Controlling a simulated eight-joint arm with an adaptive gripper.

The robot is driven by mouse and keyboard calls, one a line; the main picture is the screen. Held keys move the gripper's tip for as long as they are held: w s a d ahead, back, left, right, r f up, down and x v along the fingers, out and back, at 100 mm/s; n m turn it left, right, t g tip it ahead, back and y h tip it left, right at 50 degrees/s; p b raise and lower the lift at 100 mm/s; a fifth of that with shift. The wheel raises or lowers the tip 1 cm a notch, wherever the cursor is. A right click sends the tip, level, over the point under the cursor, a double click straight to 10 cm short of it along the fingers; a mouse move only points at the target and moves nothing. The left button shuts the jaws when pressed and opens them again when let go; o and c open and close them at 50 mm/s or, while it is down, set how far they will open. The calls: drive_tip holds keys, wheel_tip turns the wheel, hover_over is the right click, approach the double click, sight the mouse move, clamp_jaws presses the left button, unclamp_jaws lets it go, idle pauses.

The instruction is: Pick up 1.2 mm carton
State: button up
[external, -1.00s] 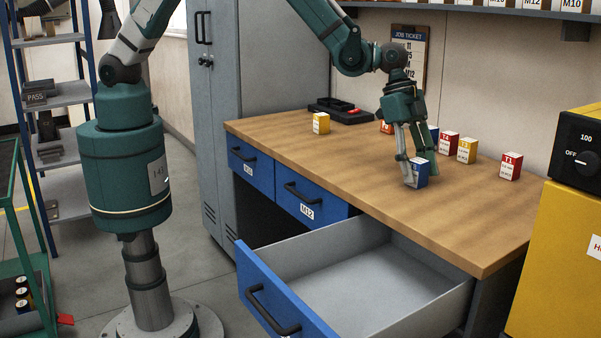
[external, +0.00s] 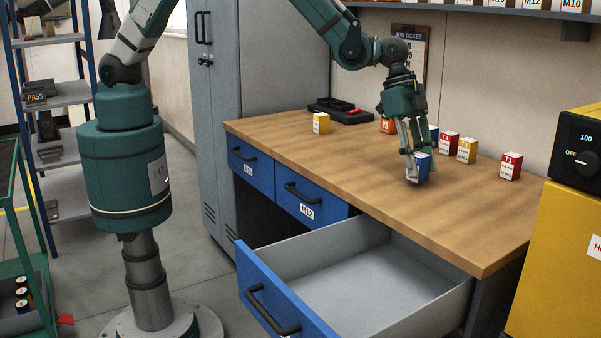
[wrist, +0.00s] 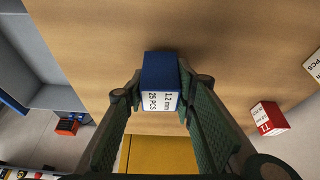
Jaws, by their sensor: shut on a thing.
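The 1.2 mm carton (wrist: 160,80) is blue with a white label; in the wrist view the label reads "1.2 mm 25 PCS". It sits between the two fingers of my gripper (wrist: 158,92), which is shut on it. In the external view the blue carton (external: 422,168) is at my gripper (external: 414,163), low over the wooden bench near its front edge. Whether its base is clear of the bench I cannot tell. The fingers hide part of its sides.
On the bench (external: 330,160) stand a red T1 carton (external: 510,167), a yellow carton (external: 467,150), a red carton (external: 449,145) and another blue one partly hidden behind my gripper. A yellow carton (external: 321,123) is at left. An open drawer (external: 262,287) juts out below the front edge.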

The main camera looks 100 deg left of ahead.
sight(420, 155)
drive_tip(key=shift+r, duration=4.25)
